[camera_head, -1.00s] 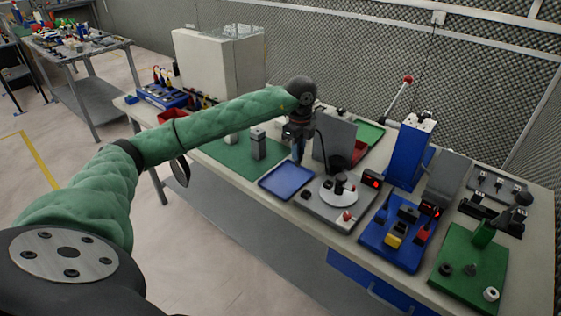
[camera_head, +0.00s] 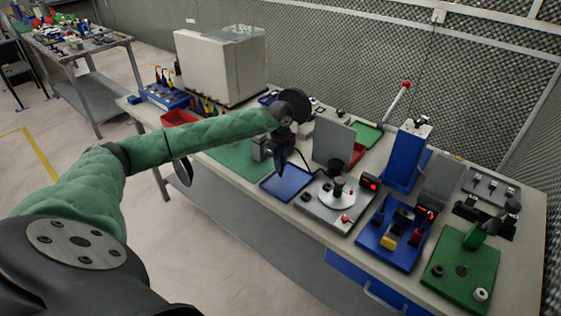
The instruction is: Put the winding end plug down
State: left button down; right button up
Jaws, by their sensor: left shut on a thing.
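My left gripper (camera_head: 281,165) is at the end of the green-sleeved arm and points down over the left part of the blue tray (camera_head: 288,185). It is shut on a small dark thing, taken to be the winding end plug, which is too small and dark to make out against the fingers. I cannot tell whether it touches the tray. The visible part of the blue tray is bare. My right gripper is out of view.
A grey block (camera_head: 259,149) stands on the green mat (camera_head: 228,156), just left of the gripper. A grey fixture with a white disc (camera_head: 337,193) and an upright grey panel (camera_head: 333,143) stand close right. A blue fixture (camera_head: 372,236) and a green one (camera_head: 465,262) stand further right.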

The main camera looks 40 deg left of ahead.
pick_arm(q)
jog(key=shift+f, duration=0.4)
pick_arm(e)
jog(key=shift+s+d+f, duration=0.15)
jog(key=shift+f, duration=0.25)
pick_arm(q)
jog(key=shift+f, duration=0.1)
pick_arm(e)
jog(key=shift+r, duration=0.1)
pick_arm(q)
jog(key=c, duration=1.3)
grip_release()
jog(key=shift+c, duration=0.2)
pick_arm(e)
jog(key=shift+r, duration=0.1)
